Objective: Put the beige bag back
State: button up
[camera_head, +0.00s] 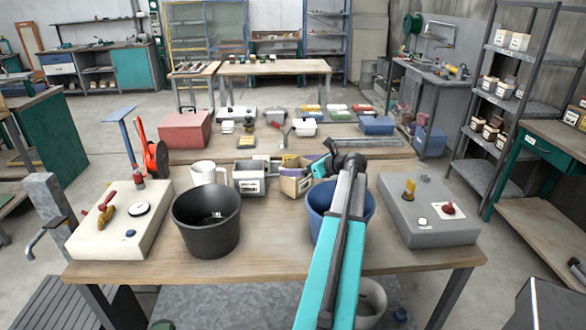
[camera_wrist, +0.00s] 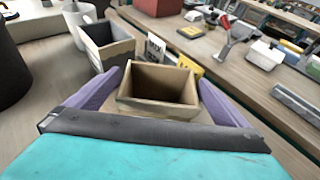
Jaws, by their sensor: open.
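The beige bag (camera_wrist: 158,104) shows in the wrist view as an open-topped tan container. It also shows in the head view (camera_head: 294,186) near the far edge of the front table, partly hidden by my gripper. My gripper (camera_wrist: 165,78) is open, with one purple finger on the left side of the bag and one on the right. I cannot tell whether the fingers touch it. In the head view my gripper (camera_head: 305,166) is over the bag, with the teal arm reaching in from the front.
A grey open container (camera_head: 249,178) stands just left of the bag. A white mug (camera_head: 203,173), black bucket (camera_head: 207,224) and blue bucket (camera_head: 320,204) stand nearby. A white panel (camera_head: 118,224) and grey panel (camera_head: 428,218) flank them. Another table (camera_head: 370,151) with several items lies behind.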

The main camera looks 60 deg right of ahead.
jog(key=b+v, duration=0.1)
jog(key=v, duration=0.6)
dwell(0.7)
